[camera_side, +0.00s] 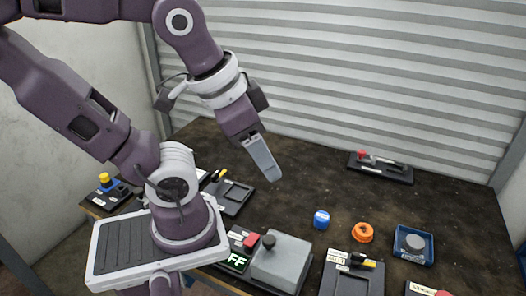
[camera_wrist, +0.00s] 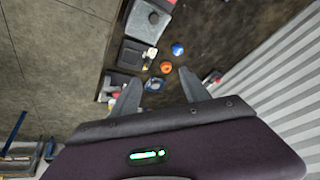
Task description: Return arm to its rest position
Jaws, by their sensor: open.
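My gripper (camera_side: 264,158) hangs in the air above the dark table (camera_side: 300,190), tilted down and to the right in the side view. In the wrist view my gripper (camera_wrist: 158,92) has its two fingers spread apart with nothing between them close by. It touches nothing on the table. In the side view the fingers overlap each other, so the gap does not show there.
On the table are a blue cap (camera_side: 321,219), an orange ring (camera_side: 362,232), a blue tray (camera_side: 401,240) with a grey disc, a grey box (camera_side: 281,264), and a black fixture with a red knob (camera_side: 381,167). A corrugated wall (camera_side: 370,70) stands behind.

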